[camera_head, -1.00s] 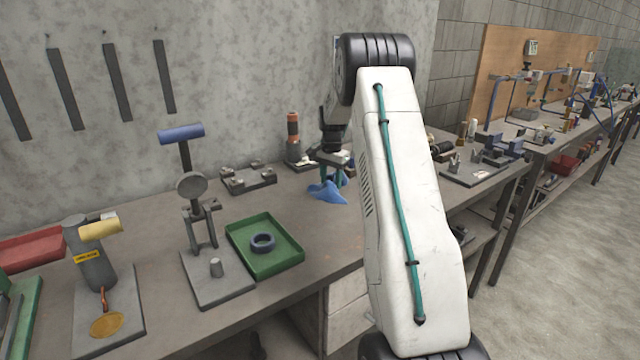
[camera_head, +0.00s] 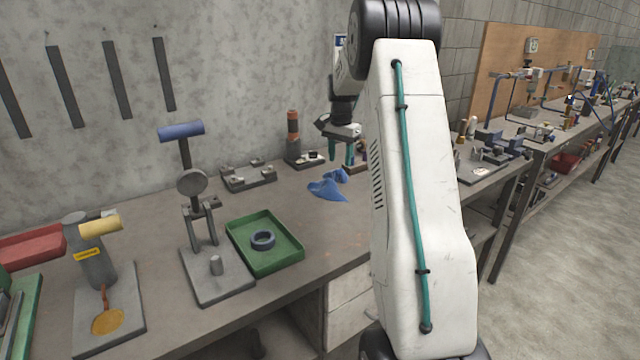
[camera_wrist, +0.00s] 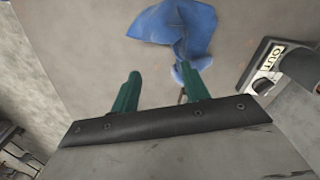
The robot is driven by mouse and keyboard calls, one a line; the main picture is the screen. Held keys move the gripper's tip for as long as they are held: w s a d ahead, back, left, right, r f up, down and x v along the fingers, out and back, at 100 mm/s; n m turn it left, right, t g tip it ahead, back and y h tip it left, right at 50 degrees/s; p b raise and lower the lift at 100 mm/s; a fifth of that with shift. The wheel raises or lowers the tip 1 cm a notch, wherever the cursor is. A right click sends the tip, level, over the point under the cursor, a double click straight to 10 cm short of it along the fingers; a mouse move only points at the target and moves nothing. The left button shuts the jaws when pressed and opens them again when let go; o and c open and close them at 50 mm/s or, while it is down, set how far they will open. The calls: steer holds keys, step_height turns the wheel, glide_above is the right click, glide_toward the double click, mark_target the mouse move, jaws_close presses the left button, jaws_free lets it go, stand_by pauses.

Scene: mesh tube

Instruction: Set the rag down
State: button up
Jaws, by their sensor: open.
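The blue rag (camera_head: 328,190) lies crumpled on the grey bench top, toward the back, right of the green tray. It also shows in the wrist view (camera_wrist: 185,25), spread in two joined lumps beyond the fingertips. My gripper (camera_head: 342,152) is above and slightly behind the rag, apart from it in the head view. In the wrist view its two green fingers (camera_wrist: 158,80) stand apart with nothing between them. The right finger's tip overlaps the edge of the rag in the picture.
A green tray (camera_head: 286,262) holding a dark ring (camera_head: 263,240) is at the bench's front. An orange-and-black cylinder (camera_head: 293,135) on a small base stands left of my gripper. A block labelled OUT (camera_wrist: 268,62) shows in the wrist view.

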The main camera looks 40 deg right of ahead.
steer(key=shift+s+r, duration=0.3)
steer(key=shift+r, duration=0.3)
steer(key=shift+w+d+f, duration=0.1)
steer(key=shift+w, duration=0.05)
steer(key=c, duration=0.8)
steer(key=w, duration=0.1)
steer(key=w+d+f, duration=0.1)
steer(key=w+d+b, duration=0.1)
steer(key=w, duration=0.1)
steer(key=shift+d+f, duration=0.1)
steer(key=shift+f, duration=0.25)
jaws_close()
steer(key=shift+f, duration=1.35)
steer(key=shift+f+p, duration=0.5)
steer(key=shift+f, duration=2.4)
